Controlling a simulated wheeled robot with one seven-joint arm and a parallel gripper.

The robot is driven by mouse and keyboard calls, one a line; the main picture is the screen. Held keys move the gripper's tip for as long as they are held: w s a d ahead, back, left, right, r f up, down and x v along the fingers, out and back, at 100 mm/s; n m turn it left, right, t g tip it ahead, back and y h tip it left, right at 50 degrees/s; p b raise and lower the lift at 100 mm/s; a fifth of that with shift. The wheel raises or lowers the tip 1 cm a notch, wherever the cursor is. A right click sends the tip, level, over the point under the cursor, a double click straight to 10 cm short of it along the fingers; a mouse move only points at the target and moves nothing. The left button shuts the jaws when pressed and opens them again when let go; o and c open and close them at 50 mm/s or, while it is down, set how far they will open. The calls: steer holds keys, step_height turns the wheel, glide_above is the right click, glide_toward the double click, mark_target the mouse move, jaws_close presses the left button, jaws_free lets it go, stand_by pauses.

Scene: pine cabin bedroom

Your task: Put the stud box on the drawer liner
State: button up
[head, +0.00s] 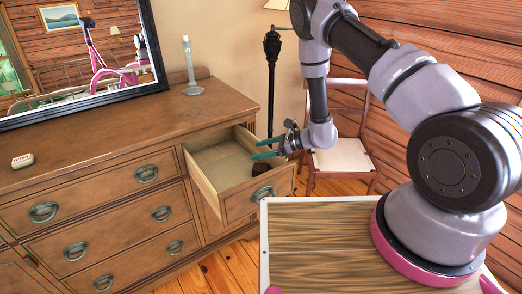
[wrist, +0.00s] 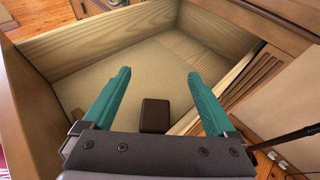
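A small dark brown box, which looks like the stud box (head: 260,168), lies inside the open top drawer, near its front panel. In the wrist view the box (wrist: 155,115) sits on the beige drawer liner (wrist: 120,80), between and below my finger bases. The liner also shows in the head view (head: 222,163), covering the drawer floor. My gripper (head: 257,149) is above the drawer's front right part, with its teal fingers spread and nothing between them. In the wrist view my gripper (wrist: 158,73) is open and apart from the box.
The drawer (head: 203,188) has raised wooden walls around the box. On the dresser top (head: 110,135) stand a mirror (head: 75,50), a glass candlestick (head: 190,70) and a small cream object (head: 22,160). A chair (head: 345,155) and a dark lamp post (head: 271,85) stand behind my gripper.

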steer(key=shift+r, duration=0.3)
steer(key=v, duration=1.2)
steer(key=s+r+n+g+h, duration=0.1)
steer(key=s+r+n+g, duration=0.2)
steer(key=r, duration=0.9)
steer(key=s+r+n+g+h, duration=0.1)
steer(key=s+r+n, duration=0.3)
steer(key=r, duration=0.7)
steer(key=s+d+r+n+t+h, duration=0.4)
steer(key=s+d+r, duration=0.2)
steer(key=r, duration=0.3)
steer(key=s+d+r+n+t+h, duration=0.4)
steer(key=s+d+r, duration=0.3)
steer(key=r, duration=0.3)
steer(key=shift+s+d+r+n+t+h, duration=0.2)
steer(key=shift+s+d+n+t+h, duration=0.1)
steer(key=shift+s+n+h, duration=0.25)
